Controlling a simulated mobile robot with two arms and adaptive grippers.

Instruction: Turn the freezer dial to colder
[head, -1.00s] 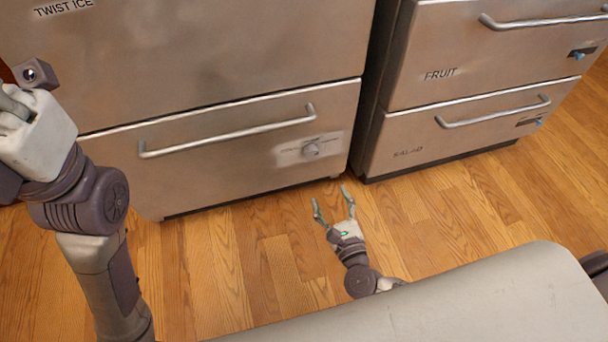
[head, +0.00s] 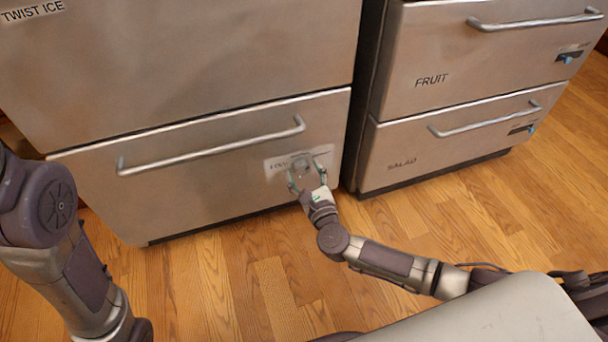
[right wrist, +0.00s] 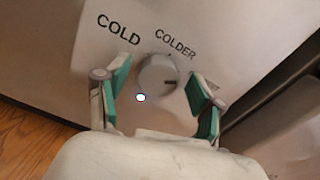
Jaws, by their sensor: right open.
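The freezer dial (head: 301,164) is a small round grey knob on the lower drawer front of the left steel unit. In the right wrist view the dial (right wrist: 158,73) sits below the words COLD and COLDER, and a dark mark on it points to the right. My right gripper (head: 307,176) is open at the dial. In the right wrist view its green-padded fingers (right wrist: 160,88) stand on either side of the dial, with gaps showing between pads and knob. The left arm shows at the left edge, but its gripper is out of view.
The freezer drawer (head: 200,185) has a long bar handle (head: 215,147) left of the dial. A second steel unit (head: 440,140), labelled FRUIT and SALAD, stands close on the right. Wooden floor (head: 240,290) lies clear in front.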

